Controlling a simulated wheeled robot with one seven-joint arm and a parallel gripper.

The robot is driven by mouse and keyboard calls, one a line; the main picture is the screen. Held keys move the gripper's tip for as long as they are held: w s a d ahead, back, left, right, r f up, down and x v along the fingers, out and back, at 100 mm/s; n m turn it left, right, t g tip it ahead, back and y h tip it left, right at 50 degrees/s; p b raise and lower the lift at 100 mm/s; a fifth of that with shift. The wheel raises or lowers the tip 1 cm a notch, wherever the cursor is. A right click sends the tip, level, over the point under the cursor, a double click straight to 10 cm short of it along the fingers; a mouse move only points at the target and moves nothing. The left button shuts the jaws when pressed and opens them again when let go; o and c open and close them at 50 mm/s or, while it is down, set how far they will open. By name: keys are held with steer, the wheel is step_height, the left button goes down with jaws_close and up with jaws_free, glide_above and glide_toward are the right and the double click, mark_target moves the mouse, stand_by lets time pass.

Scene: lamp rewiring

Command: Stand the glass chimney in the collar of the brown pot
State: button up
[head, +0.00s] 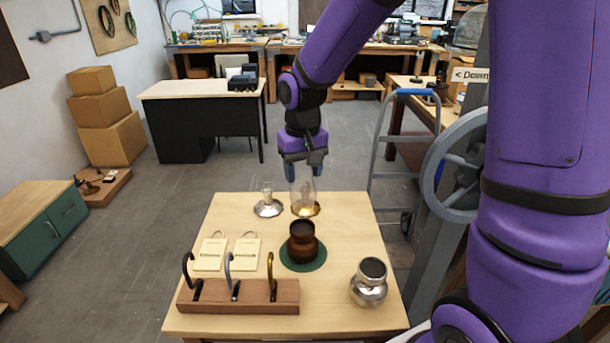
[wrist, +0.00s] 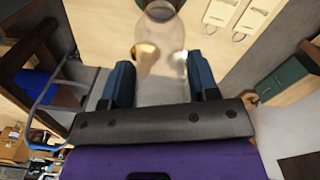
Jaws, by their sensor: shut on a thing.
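The brown pot (head: 302,246), with a dark collar at its top, stands upright on a round green mat (head: 316,262) in the middle of the table. My gripper (head: 304,172) is behind and above it, pointing down, shut on the clear glass chimney (head: 305,189). In the wrist view the chimney (wrist: 161,78) is between the two blue fingers (wrist: 161,90). A brass piece (head: 305,210) shows at the chimney's lower end in the head view; I cannot tell whether the chimney touches it. The chimney is apart from the pot's collar.
A silver dish with a small clear glass piece (head: 267,206) is left of the chimney. A silver pot (head: 370,283) stands front right. A wooden rack (head: 238,296) with several upright hooks is at front left, before two cream plates (head: 210,254).

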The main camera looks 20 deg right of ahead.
mark_target(302, 191)
steer(key=shift+a+f, duration=0.2)
steer(key=shift+f, duration=2.7)
steer(key=o, duration=1.3)
steer(key=shift+c, duration=0.2)
